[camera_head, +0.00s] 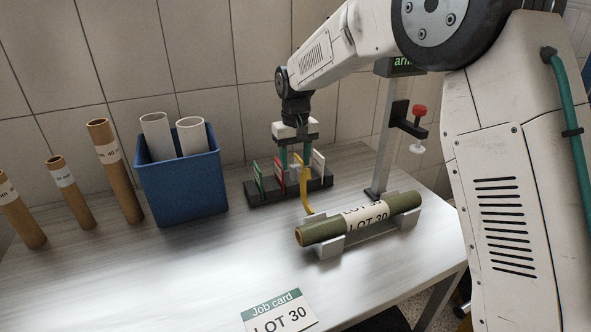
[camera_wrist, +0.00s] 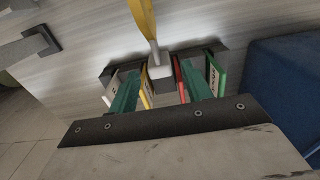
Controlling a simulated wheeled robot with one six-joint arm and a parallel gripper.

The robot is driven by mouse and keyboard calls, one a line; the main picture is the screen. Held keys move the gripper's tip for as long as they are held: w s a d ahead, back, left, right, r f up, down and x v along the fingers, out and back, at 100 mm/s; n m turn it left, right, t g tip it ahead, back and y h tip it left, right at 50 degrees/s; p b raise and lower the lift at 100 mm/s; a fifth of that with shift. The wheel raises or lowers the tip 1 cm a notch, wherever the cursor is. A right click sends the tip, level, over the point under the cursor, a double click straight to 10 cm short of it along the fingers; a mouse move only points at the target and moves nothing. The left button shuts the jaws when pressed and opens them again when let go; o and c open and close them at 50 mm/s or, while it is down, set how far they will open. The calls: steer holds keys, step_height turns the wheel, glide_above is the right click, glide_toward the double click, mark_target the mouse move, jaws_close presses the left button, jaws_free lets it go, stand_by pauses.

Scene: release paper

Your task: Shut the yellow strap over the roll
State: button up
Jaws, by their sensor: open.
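The olive-green roll (camera_head: 333,228) with a LOT 30 label lies on a light grey cradle (camera_head: 330,248) at the right of the table. The yellow strap (camera_head: 305,193) stands up behind the roll, not over it. In the wrist view the strap (camera_wrist: 143,18) runs down to a pale grey block (camera_wrist: 160,70). My gripper (camera_head: 297,170) points down behind the roll, near the strap's upper end. In the wrist view its teal fingers are open, one on each side of the block, with gaps visible. The roll is not in the wrist view.
A dark rack (camera_head: 268,191) with green, red and white cards stands just behind and around my fingers. A blue bin (camera_head: 183,190) with white tubes is left of it. A stand (camera_head: 383,150) with a red knob rises at the right. The front table is clear except for a job card (camera_head: 279,313).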

mark_target(295, 166)
steer(key=shift+f, duration=1.75)
steer(key=shift+c, duration=0.3)
jaws_close()
